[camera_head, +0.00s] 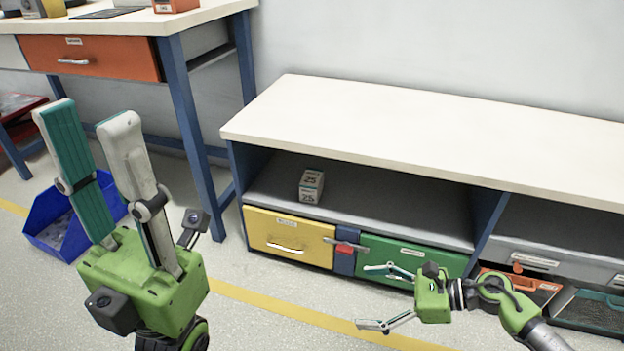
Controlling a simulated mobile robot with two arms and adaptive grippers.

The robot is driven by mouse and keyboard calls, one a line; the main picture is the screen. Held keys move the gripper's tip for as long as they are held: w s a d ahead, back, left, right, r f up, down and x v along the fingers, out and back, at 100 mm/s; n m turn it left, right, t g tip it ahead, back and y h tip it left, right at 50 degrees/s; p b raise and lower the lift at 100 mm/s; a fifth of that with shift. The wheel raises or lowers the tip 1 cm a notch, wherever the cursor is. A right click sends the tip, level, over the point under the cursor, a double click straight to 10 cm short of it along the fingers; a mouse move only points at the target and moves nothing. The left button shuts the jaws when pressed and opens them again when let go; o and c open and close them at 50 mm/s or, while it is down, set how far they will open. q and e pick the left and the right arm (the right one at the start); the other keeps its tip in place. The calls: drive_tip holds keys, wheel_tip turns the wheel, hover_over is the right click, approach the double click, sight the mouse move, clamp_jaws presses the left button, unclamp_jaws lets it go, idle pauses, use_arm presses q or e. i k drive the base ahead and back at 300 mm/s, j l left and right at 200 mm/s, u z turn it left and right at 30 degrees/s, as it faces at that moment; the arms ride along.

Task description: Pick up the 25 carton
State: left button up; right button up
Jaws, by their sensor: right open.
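The 25 carton (311,187) is a small grey-white box with "25" printed on it. It stands on the open shelf (375,215) of the low cabinet, above the yellow drawer. My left gripper (86,112) is large at the left with its fingers pointing up, apart and empty. It is well to the left of the carton. My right gripper (364,296) is open and empty, pointing left in front of the green drawer. It is lower than the carton and to its right, not touching it.
The cabinet has a white top (430,130), a yellow drawer (288,238) and a green drawer (412,254). Grey drawers (560,262) are at the right. A blue bin (52,225) stands on the floor at left, below a workbench (130,20). The shelf around the carton is clear.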

sight(311, 185)
drive_tip(key=i, duration=1.3)
